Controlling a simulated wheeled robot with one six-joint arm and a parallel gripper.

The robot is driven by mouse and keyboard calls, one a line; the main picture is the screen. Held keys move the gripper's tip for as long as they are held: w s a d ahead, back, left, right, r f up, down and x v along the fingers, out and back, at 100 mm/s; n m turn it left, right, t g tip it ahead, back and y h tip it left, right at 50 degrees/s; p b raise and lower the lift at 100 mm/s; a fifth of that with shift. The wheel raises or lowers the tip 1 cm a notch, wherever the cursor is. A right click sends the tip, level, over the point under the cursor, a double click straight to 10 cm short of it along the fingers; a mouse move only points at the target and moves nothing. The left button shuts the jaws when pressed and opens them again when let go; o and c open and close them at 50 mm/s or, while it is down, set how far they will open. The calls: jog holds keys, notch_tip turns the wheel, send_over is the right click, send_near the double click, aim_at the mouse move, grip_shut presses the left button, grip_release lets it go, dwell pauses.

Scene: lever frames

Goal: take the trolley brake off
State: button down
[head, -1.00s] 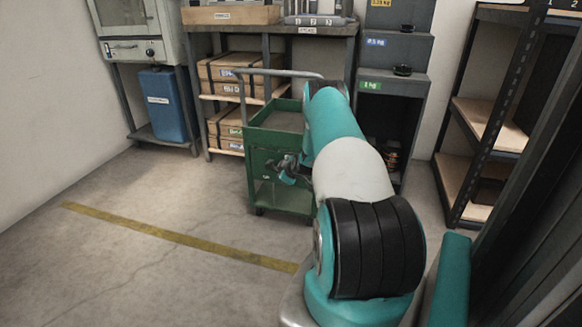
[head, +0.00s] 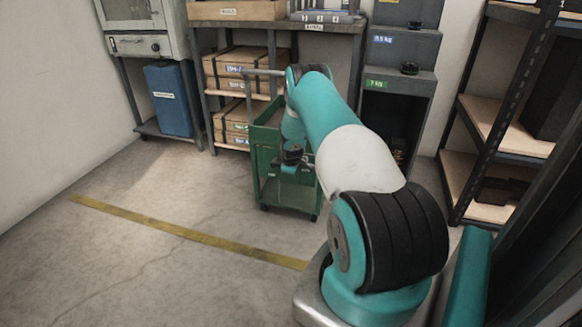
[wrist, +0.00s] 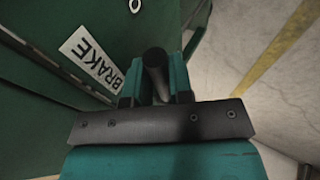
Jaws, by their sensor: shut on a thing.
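The green trolley (head: 268,139) stands on the floor in the middle of the head view, partly hidden by my arm. In the wrist view its green panel (wrist: 45,40) carries a white label reading BRAKE (wrist: 92,57), with a narrow slot beside it. My gripper (wrist: 155,88) is shut on a dark round brake lever (wrist: 156,62), which shows between the two fingers. In the head view my gripper (head: 292,157) is at the trolley's near side, and the lever is too small and covered to make out there.
A yellow floor line (head: 185,232) runs in front of the trolley. A workbench (head: 275,25) with wooden crates is behind it, and a blue bin (head: 170,100) stands at left. A shelf rack (head: 488,110) is at right. The floor at left is open.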

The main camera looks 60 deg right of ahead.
jog(key=c, duration=1.3)
grip_release()
jog(key=shift+r, duration=0.1)
jog(key=p+v, duration=0.6)
jog(key=v, duration=1.1)
jog(key=shift+a, duration=0.2)
jog(key=shift+s, duration=0.1)
